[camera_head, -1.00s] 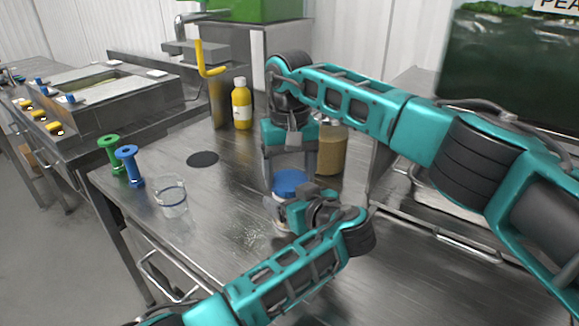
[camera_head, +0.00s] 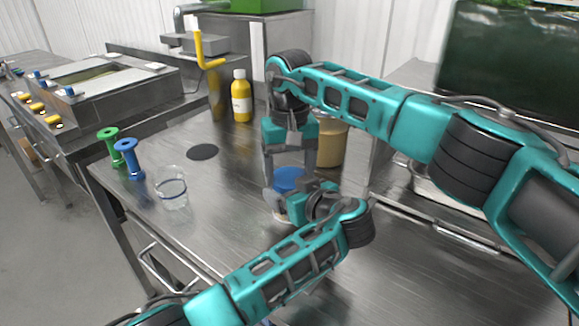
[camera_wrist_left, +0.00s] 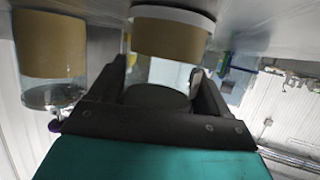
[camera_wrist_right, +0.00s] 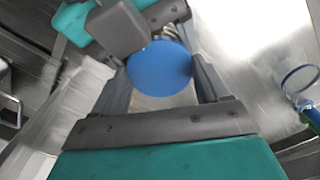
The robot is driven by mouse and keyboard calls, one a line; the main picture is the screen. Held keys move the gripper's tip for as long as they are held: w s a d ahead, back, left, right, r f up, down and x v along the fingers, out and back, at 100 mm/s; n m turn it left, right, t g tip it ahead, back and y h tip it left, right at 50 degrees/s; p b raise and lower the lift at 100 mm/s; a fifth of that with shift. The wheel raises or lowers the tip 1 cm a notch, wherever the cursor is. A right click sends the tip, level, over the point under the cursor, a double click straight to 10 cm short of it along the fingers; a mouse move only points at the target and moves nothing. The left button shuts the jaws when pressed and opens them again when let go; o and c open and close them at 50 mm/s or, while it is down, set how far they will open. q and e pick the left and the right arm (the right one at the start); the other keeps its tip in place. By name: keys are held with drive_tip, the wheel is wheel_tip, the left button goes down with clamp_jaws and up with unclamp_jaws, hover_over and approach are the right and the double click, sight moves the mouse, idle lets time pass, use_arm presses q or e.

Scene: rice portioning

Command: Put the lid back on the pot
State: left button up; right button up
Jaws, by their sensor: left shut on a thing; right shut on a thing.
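A round blue lid (camera_head: 288,179) is between the fingers of my right gripper (camera_head: 288,172), which points down and is shut on it. The lid also shows in the right wrist view (camera_wrist_right: 160,68). A small clear pot (camera_head: 279,213) stands directly under the lid, partly hidden by my grippers. My left gripper (camera_head: 303,204) is shut at the pot from the near right side. In the left wrist view, a clear vessel with brown contents (camera_wrist_left: 170,38) shows between the fingers. I cannot tell whether the lid touches the pot's rim.
A jar with tan contents (camera_head: 331,146) stands close behind my right gripper.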

drive_tip(key=shift+f, duration=0.3)
drive_tip(key=shift+s+d+f, duration=0.1)
drive_tip(key=shift+f, duration=0.3)
drive_tip(key=shift+s+r, duration=0.25)
drive_tip(key=shift+r, duration=0.1)
idle(1.1)
